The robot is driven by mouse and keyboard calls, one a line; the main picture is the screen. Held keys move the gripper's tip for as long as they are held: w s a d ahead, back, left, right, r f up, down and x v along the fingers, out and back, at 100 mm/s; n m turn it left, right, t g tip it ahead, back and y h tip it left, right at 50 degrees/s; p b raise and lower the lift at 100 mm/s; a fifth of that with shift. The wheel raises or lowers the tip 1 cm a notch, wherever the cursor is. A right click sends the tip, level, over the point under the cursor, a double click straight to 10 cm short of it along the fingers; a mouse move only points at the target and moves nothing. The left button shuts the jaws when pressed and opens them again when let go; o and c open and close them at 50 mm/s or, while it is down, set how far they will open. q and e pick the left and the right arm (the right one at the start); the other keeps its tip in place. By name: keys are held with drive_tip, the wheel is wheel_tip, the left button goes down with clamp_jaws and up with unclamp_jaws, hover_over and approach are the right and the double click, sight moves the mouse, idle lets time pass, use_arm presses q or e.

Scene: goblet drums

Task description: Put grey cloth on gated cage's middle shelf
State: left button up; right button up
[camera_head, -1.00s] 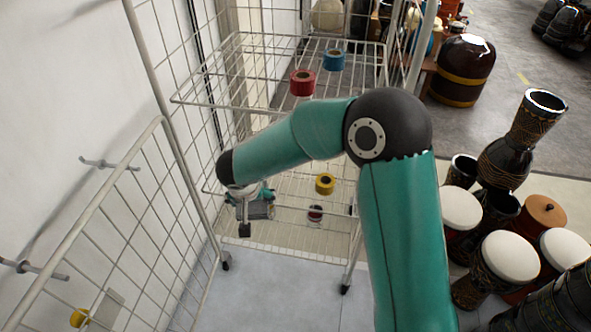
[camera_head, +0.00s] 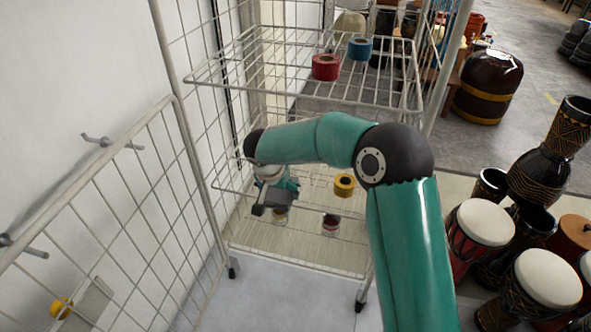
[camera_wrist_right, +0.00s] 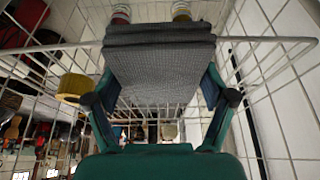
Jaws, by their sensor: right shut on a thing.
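The grey cloth (camera_wrist_right: 160,62) is a folded, fine-patterned bundle. It sits between the two fingers of my right gripper (camera_wrist_right: 161,98), which is shut on it. In the head view the right gripper (camera_head: 272,200) is at the left part of the gated cage (camera_head: 300,98), around middle-shelf height, with the dark grey cloth (camera_head: 287,196) at its end. The middle shelf (camera_head: 318,203) is a wire shelf with a yellow tape roll (camera_head: 344,185) to the right of the gripper. I cannot tell whether the cloth touches the shelf. My left gripper is out of view.
The top shelf holds a red roll (camera_head: 325,67) and a blue roll (camera_head: 359,48). Cans (camera_head: 331,224) stand low in the cage. The open wire gate (camera_head: 105,215) is at the left. Several drums (camera_head: 485,222) crowd the right. My right arm crosses the cage front.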

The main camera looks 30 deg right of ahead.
drive_tip(key=w+d, duration=0.3)
drive_tip(key=d, duration=0.1)
drive_tip(key=w+d+p, duration=0.1)
drive_tip(key=w+d, duration=0.2)
drive_tip(key=shift+w+d, duration=0.3)
drive_tip(key=shift+d, duration=0.05)
drive_tip(key=shift+w+d, duration=0.1)
wheel_tip(320, 180, down, 4)
drive_tip(key=shift+r+b, duration=0.2)
drive_tip(key=shift+b, duration=0.3)
drive_tip(key=o, duration=1)
